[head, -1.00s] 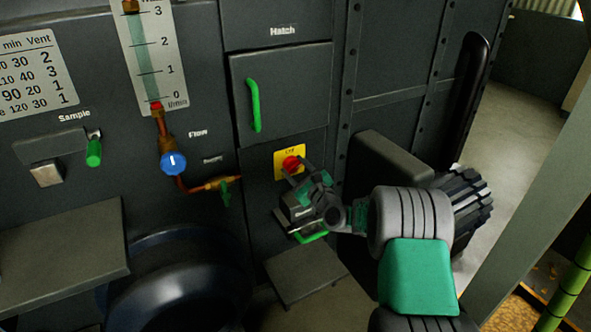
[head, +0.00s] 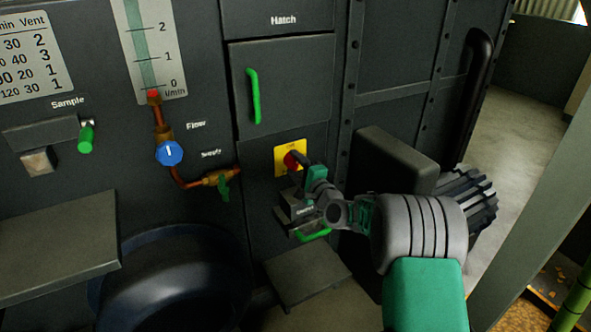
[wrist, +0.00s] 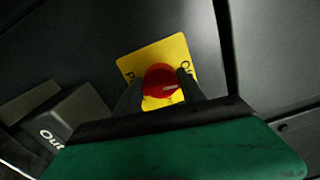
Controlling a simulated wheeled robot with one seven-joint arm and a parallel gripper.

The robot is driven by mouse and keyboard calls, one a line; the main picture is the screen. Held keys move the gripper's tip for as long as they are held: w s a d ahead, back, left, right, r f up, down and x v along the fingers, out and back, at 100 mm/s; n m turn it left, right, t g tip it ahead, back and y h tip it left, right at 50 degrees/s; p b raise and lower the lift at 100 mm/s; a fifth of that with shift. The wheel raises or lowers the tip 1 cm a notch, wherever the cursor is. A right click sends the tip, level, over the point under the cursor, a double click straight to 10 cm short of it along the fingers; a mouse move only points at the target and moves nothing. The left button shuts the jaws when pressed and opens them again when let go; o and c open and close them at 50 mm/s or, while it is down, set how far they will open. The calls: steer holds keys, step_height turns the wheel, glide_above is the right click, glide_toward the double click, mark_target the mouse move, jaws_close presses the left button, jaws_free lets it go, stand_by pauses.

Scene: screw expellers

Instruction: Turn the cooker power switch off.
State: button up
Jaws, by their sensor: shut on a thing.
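The cooker power switch is a red rotary knob (head: 291,160) on a yellow plate (head: 283,147), set in the dark panel below the hatch door. In the wrist view the red knob (wrist: 161,83) sits between the two dark fingers, with the yellow plate (wrist: 130,70) behind it. My gripper (head: 302,166) reaches in from the right and is shut on the knob. A pale mark shows on the knob's face. The lettering on the plate is partly hidden by the knob and fingers.
The hatch door with its green handle (head: 253,96) is just above. A second green handle (head: 313,236) and a ledge (head: 306,277) lie below my gripper. A blue flow knob (head: 169,153) and a small green valve (head: 223,187) are to the left.

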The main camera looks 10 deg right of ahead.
steer(key=shift+f+n+b, duration=0.15)
steer(key=shift+n+b, duration=0.25)
steer(key=shift+n, duration=0.4)
steer(key=o, duration=1.3)
steer(key=shift+o, duration=0.2)
steer(key=shift+s, duration=0.1)
steer(key=p+v, duration=0.1)
steer(key=v, duration=0.6)
steer(key=shift+s, duration=0.25)
steer(key=shift+d, duration=0.1)
